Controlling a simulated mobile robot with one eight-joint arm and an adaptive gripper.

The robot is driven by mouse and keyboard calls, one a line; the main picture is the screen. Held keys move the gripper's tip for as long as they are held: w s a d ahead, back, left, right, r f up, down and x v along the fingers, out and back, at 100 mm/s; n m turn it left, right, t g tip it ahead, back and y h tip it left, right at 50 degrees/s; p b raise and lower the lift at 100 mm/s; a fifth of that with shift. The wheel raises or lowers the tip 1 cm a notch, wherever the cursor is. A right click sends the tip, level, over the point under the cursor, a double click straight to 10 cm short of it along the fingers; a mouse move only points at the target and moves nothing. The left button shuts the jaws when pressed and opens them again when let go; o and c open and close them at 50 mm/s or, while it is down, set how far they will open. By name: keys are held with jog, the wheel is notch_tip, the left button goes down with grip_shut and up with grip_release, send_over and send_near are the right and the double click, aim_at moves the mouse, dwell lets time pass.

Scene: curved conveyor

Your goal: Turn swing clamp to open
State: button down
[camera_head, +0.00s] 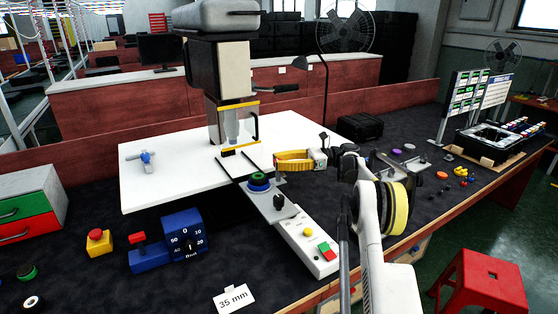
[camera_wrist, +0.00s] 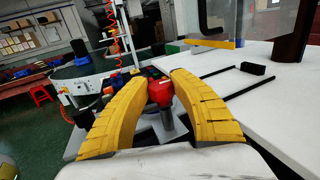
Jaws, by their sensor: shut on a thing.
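My gripper (camera_head: 278,162) has yellow curved fingers and points left, beside the machine's grey fixture plate (camera_head: 268,203). In the wrist view, my gripper (camera_wrist: 161,80) has its fingertips on both sides of a red knob (camera_wrist: 160,93), which appears to be the swing clamp's handle. A grey post (camera_wrist: 168,122) stands below the knob. My gripper is shut on this knob. In the head view the knob is mostly hidden by the fingers, and the clamp's exact angle cannot be told.
A white table (camera_head: 150,190) lies behind the fixture, under the press (camera_head: 228,75). A control box (camera_head: 312,245) with buttons extends towards the front. A blue dial box (camera_head: 184,235) and a yellow box with a red button (camera_head: 99,242) stand at left.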

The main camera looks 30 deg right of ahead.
jog(key=shift+n+g, duration=0.6)
jog(key=shift+g, duration=0.3)
jog(key=c, duration=1.1)
grip_release()
jog(key=shift+a, duration=0.1)
notch_tip(320, 180, up, 10)
